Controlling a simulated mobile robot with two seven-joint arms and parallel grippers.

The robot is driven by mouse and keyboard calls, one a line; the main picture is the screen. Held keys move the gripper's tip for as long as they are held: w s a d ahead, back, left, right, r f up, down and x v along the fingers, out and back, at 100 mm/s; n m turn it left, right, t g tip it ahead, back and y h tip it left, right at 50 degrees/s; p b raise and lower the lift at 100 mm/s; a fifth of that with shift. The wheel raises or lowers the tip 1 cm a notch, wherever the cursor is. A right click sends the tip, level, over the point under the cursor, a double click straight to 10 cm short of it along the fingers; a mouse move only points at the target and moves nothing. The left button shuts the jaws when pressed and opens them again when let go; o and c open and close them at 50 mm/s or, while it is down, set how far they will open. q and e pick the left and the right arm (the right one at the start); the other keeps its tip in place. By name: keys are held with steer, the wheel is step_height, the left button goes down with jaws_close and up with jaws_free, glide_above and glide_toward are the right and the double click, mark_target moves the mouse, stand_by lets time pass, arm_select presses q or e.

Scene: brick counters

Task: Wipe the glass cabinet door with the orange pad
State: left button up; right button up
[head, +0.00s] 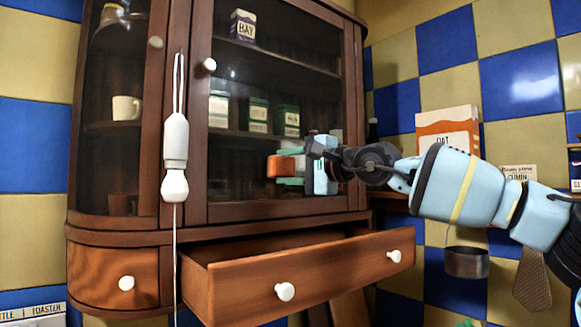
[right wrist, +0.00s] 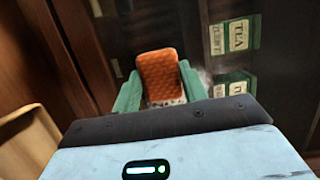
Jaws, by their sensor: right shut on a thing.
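The wooden cabinet has a large glass door (head: 268,80) in a dark frame with a white knob (head: 209,65); it is shut. My right gripper (head: 290,167) is in front of the lower middle of the glass. It is shut on the orange pad (head: 281,166), which faces left in the head view. In the right wrist view the orange pad (right wrist: 163,76) sits between the green fingers, close to the glass; whether it touches cannot be told. A faint pale smear shows on the glass beside it in the wrist view. My left gripper is not in view.
An open drawer (head: 300,272) juts out below the door. A white pull (head: 175,150) hangs on a cord in front of the cabinet's left part. Boxes and a mug stand behind the glass. A box (head: 447,125) and a hanging metal pot (head: 467,262) are at the right.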

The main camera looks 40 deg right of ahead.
mark_target(301, 168)
steer(key=shift+s+d+r+p, duration=0.1)
steer(key=shift+s+d+p, duration=0.05)
steer(key=shift+d+p, duration=0.25)
steer(key=shift+s+d+r+p, duration=0.1)
steer(key=shift+d+p, duration=0.15)
steer(key=shift+d, duration=0.2)
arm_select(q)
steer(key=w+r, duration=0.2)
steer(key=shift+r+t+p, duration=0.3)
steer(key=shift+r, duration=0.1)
arm_select(e)
steer(key=shift+d+f, duration=0.25)
steer(key=shift+d, duration=0.8)
steer(key=d, duration=0.3)
steer(key=shift+d, duration=0.1)
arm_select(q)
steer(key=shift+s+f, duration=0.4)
arm_select(e)
steer(key=shift+s+d, duration=0.15)
steer(key=shift+d, duration=0.1)
